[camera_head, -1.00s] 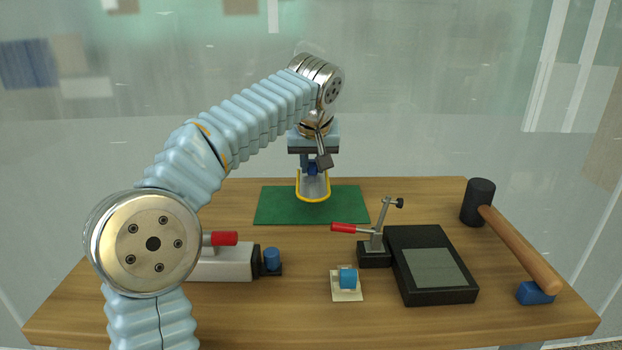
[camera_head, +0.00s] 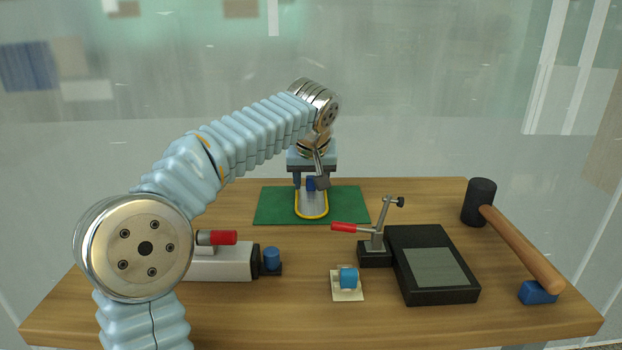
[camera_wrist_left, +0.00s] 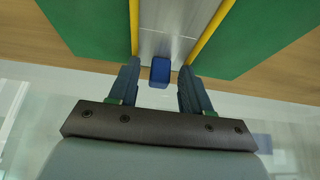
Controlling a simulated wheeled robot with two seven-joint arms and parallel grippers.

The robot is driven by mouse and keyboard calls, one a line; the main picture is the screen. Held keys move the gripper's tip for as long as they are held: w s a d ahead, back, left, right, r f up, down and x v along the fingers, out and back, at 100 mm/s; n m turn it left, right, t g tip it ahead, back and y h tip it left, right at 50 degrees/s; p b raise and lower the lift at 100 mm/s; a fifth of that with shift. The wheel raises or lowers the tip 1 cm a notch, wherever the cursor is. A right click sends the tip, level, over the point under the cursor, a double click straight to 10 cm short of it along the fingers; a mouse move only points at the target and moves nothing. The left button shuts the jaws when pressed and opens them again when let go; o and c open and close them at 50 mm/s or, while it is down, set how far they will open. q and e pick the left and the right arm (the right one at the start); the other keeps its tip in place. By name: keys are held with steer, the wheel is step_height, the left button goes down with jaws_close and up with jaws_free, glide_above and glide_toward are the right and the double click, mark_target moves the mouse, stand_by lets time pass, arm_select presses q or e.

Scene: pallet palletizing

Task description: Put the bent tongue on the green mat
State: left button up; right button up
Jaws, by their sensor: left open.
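The bent tongue (camera_head: 312,206) is a grey metal strip with a yellow edge and a small blue block at its far end. It lies on the green mat (camera_head: 268,207) at the back middle of the table. My left gripper (camera_head: 311,185) is above the tongue's far end. In the left wrist view its two fingers (camera_wrist_left: 158,90) are open, one on each side of the blue block (camera_wrist_left: 160,72), with gaps between. The grey strip (camera_wrist_left: 166,30) runs away from them over the mat. My right gripper is not in view.
A black toggle clamp (camera_head: 375,252) with a red handle stands by a black box (camera_head: 432,278). A mallet (camera_head: 520,247) rests at the right on a blue block. A blue piece on a pale plate (camera_head: 347,293) and a grey clamp unit (camera_head: 225,265) are in front.

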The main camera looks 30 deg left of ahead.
arm_select(q)
steer(key=shift+r, duration=0.1)
steer(key=shift+r, duration=0.2)
steer(key=p+v, duration=0.1)
steer(key=v, duration=1)
steer(key=shift+s+d+r, duration=0.15)
steer(key=shift+s+r, duration=0.1)
steer(key=shift+r, duration=0.05)
